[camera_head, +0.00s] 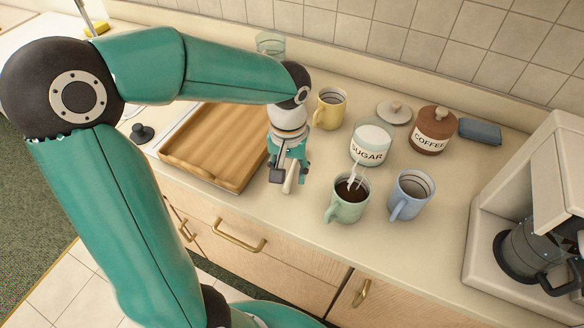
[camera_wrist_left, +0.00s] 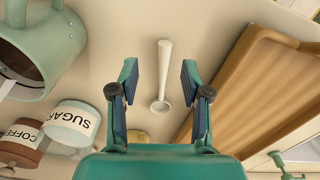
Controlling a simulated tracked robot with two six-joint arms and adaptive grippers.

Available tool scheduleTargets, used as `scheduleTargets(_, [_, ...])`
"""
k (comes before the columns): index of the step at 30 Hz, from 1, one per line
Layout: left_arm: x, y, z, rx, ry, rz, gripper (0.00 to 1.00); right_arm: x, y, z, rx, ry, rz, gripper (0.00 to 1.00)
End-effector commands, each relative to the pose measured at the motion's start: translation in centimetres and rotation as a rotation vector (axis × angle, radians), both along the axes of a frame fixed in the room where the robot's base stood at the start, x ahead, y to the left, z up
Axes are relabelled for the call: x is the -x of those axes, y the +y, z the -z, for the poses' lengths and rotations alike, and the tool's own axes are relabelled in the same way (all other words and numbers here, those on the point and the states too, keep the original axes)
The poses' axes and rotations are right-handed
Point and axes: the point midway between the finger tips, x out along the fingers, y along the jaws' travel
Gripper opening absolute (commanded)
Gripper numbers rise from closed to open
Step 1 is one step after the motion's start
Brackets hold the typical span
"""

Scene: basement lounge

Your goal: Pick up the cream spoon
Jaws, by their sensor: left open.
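The cream spoon (camera_wrist_left: 164,65) lies on the counter in the left wrist view, its handle pointing up the picture and its bowl low, between my finger lines. In the head view only part of its pale handle (camera_head: 290,178) shows below my left gripper (camera_head: 284,172); the rest is hidden. My left gripper also shows in the left wrist view (camera_wrist_left: 158,78). Its two fingers stand apart on either side of the spoon, open and empty. Whether they are down at counter height I cannot tell. My right gripper is not in view.
A wooden tray (camera_head: 174,160) is left of the gripper. A green mug (camera_head: 345,210) of dark liquid holds a white spoon. A blue mug (camera_head: 412,194), yellow mug (camera_head: 329,108), sugar jar (camera_head: 371,146) and coffee jar (camera_head: 433,131) stand right. A coffee machine (camera_head: 481,236) is far right.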

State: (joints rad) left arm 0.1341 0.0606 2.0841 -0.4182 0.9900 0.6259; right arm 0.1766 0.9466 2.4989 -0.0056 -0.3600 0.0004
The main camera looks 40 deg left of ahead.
Motion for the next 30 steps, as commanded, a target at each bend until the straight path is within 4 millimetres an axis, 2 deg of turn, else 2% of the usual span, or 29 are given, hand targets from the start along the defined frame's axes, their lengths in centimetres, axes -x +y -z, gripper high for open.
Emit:
scheduleTargets(5, [0.3, 0.2, 1.6, 0.000, 0.004, 0.000, 0.47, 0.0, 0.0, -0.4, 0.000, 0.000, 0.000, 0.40])
scheduleTargets(12, [0.5, 0.3, 4.8, 0.001, 0.003, 0.002, 0.47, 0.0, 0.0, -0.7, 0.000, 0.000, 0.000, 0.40])
scheduleTargets(20, [0.4, 0.3, 5.2, 0.000, 0.000, 0.003, 0.47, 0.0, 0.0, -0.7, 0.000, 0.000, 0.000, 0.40])
scheduleTargets(21, [0.4, 0.3, 5.2, 0.000, 0.000, 0.003, 0.46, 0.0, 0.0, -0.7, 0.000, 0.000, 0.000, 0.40])
scheduleTargets(27, [0.4, 0.3, 5.2, 0.000, 0.000, 0.004, 0.12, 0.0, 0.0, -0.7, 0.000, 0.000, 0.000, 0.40])
scheduleTargets(30, [0.3, 0.3, 5.2, 0.000, 0.000, 0.004, 0.00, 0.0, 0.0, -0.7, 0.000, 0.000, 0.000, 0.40])
